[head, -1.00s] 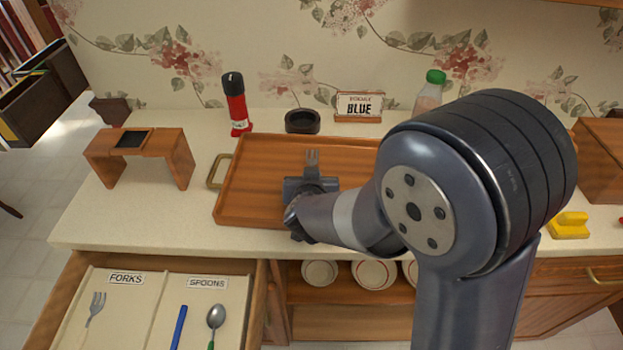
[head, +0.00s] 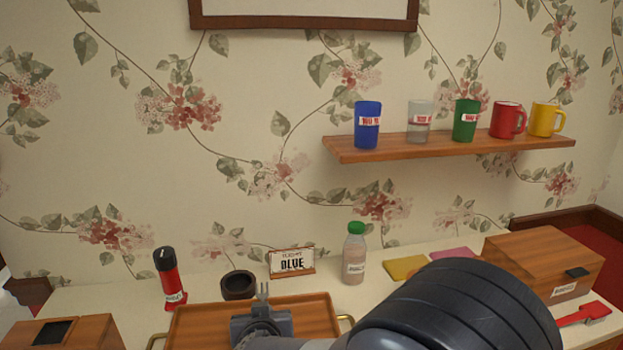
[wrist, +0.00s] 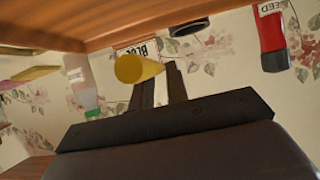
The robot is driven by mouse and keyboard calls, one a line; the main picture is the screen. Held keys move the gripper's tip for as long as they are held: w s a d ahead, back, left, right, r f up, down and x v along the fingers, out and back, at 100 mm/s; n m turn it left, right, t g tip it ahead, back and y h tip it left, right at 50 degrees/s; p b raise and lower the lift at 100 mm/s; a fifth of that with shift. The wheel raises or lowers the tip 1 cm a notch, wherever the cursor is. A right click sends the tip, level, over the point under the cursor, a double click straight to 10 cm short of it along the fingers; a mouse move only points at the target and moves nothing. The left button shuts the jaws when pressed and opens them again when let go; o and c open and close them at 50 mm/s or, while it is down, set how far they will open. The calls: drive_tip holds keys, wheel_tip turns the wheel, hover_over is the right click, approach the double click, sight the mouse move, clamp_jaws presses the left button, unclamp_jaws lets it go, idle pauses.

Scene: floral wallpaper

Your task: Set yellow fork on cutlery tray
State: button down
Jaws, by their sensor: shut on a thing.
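My gripper (head: 263,291) is above the wooden tray with brass handles (head: 190,322), pointing toward the wall. The wrist view is upside down; there, a yellow rounded end (wrist: 137,68) shows at the gripper fingers (wrist: 168,75). I take it to be the yellow fork's handle; its prongs are hidden. The gripper is shut on it. The wooden tray also shows along the top of the wrist view (wrist: 120,28). Whether the fork touches the tray cannot be told. In the head view the fork is not visible, and my arm covers the tray's front right.
Behind the tray stand a red pepper-mill-like bottle (head: 170,278), a dark round bowl (head: 238,285), a BLUE sign (head: 291,262) and a green-capped bottle (head: 354,254). A wooden box (head: 543,262) is right. A shelf (head: 450,147) holds several cups above.

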drive_tip(key=w+d+m+h, duration=0.1)
drive_tip(key=d, duration=0.3)
drive_tip(key=w+d+f+m+h, duration=0.1)
drive_tip(key=w+d, duration=0.1)
drive_tip(key=d, duration=0.3)
drive_tip(key=w+d+f+m+h, duration=0.1)
drive_tip(key=d, duration=0.4)
drive_tip(key=shift+w+f, duration=0.2)
drive_tip(key=shift+w, duration=0.15)
drive_tip(key=d+m+h, duration=0.1)
drive_tip(key=d, duration=0.3)
drive_tip(key=d+f+h, duration=0.1)
drive_tip(key=d, duration=0.3)
drive_tip(key=d+f+m, duration=0.1)
drive_tip(key=d, duration=0.3)
drive_tip(key=shift+w+d+f+m+h, duration=0.1)
drive_tip(key=shift+w+d+m+h, duration=0.05)
drive_tip(key=shift+d+m+h, duration=0.2)
drive_tip(key=s+a+r+n+y, duration=0.1)
drive_tip(key=s+a+n+y, duration=0.1)
drive_tip(key=a, duration=0.7)
drive_tip(key=s+a+r+n+y, duration=0.2)
drive_tip(key=a, duration=0.8)
drive_tip(key=s+a+r+n+y, duration=0.2)
drive_tip(key=a, duration=0.8)
drive_tip(key=shift+s+a, duration=0.2)
drive_tip(key=shift+s, duration=0.05)
drive_tip(key=shift+y, duration=0.25)
